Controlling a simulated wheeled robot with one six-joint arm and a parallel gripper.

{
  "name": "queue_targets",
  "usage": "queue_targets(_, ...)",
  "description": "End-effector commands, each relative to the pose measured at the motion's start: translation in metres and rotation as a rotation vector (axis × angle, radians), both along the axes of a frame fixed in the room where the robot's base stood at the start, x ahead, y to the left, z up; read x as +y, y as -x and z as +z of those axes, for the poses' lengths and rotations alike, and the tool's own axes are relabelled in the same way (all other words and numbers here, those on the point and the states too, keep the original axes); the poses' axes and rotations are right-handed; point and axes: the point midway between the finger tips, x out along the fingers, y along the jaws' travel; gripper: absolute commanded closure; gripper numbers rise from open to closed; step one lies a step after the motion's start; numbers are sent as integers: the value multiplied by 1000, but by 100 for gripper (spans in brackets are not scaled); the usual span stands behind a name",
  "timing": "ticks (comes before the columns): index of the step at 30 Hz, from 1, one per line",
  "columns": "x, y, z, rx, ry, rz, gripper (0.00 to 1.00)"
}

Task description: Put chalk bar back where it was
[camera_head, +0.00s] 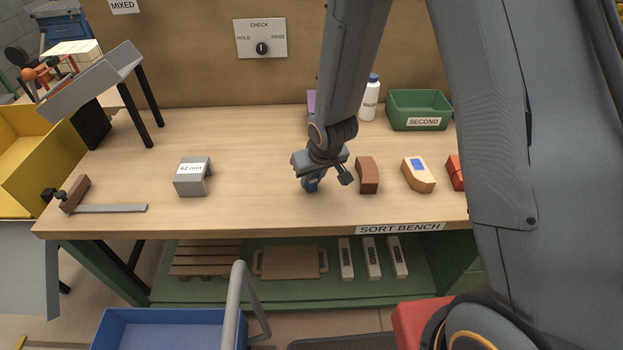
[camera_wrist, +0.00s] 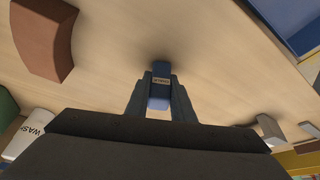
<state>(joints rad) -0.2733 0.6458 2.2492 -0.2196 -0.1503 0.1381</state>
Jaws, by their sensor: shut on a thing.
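My gripper (camera_head: 312,180) is over the middle of the sort bench (camera_head: 250,140), near its front. It is shut on a small blue bar (camera_head: 310,185). In the wrist view the bar (camera_wrist: 160,84) sits between the two fingers of my gripper (camera_wrist: 160,90), with a small label too small to read for sure; I take it for the chalk bar. Its far end is close to the bench top, with a soft shadow by it. I cannot tell whether it touches the wood.
A brown curved brick (camera_head: 367,175) stands just right of my gripper, then a tan brick (camera_head: 418,175) and a red one (camera_head: 455,172). The green SECOND bin (camera_head: 420,110) and white bottle (camera_head: 369,100) stand behind.

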Motion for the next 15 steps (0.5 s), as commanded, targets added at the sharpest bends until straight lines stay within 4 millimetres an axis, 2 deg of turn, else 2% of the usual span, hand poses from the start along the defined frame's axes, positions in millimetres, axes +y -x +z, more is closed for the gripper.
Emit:
queue_targets(11,0,0,-4,-1,-1,-1,100)
queue_targets(12,0,0,-4,-1,-1,-1,73)
queue_targets(15,0,0,-3,-1,-1,-1,60)
